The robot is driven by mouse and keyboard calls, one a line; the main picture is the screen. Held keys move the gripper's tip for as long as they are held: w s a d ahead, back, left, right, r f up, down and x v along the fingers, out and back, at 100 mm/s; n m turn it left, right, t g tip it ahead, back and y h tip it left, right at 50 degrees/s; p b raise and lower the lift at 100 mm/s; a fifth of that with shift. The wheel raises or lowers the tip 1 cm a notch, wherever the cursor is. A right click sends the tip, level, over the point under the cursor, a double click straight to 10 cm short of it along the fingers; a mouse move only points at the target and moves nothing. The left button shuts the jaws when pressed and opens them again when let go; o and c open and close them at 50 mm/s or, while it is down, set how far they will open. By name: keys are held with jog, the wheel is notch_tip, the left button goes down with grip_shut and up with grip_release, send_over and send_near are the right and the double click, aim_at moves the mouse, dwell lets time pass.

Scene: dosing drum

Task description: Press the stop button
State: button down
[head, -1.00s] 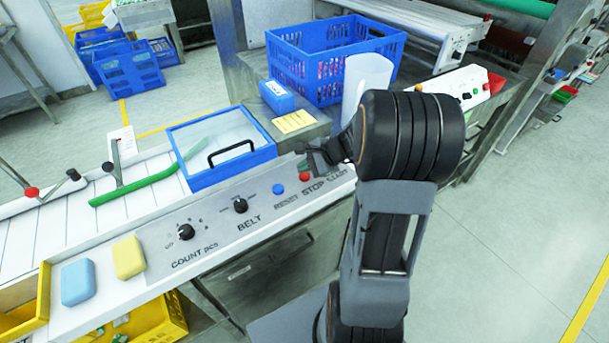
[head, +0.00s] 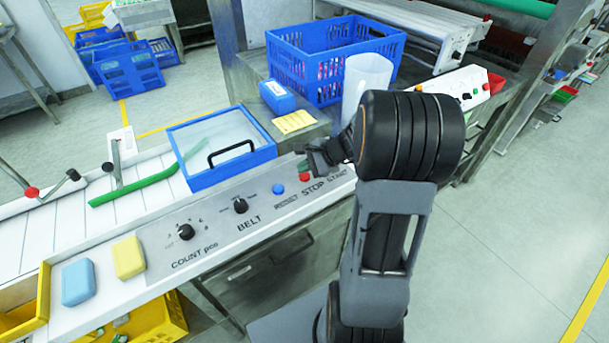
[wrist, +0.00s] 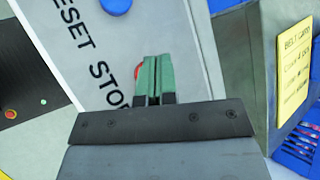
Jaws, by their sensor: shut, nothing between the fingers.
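The red stop button (head: 304,177) sits on the grey control panel above the printed word STOP, to the right of the blue reset button (head: 278,189). In the wrist view only a red sliver of the stop button (wrist: 138,72) shows at the left edge of my fingers, which hide the rest. My gripper (head: 303,164) is shut and empty, with its green fingertips (wrist: 152,62) close together over the panel beside the stop button. I cannot tell whether they touch it. The start button is hidden; the START label is partly covered by my arm.
A blue-framed clear lid (head: 222,148) with a black handle stands left of my gripper. The COUNT (head: 186,231) and BELT (head: 240,205) dials lie left on the panel.

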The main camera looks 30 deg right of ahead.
aim_at(305, 177)
jog(key=shift+f, duration=0.1)
dwell(0.4)
jog(key=shift+f+b, duration=0.35)
jog(key=shift+b, duration=0.1)
jog(key=shift+f+b, duration=0.45)
dwell(0.6)
jog(key=shift+r, duration=0.1)
dwell(0.3)
jog(key=shift+r+p, duration=0.75)
jog(key=shift+r, duration=0.05)
jog(key=shift+r+p, duration=2)
jog(key=shift+r, duration=0.55)
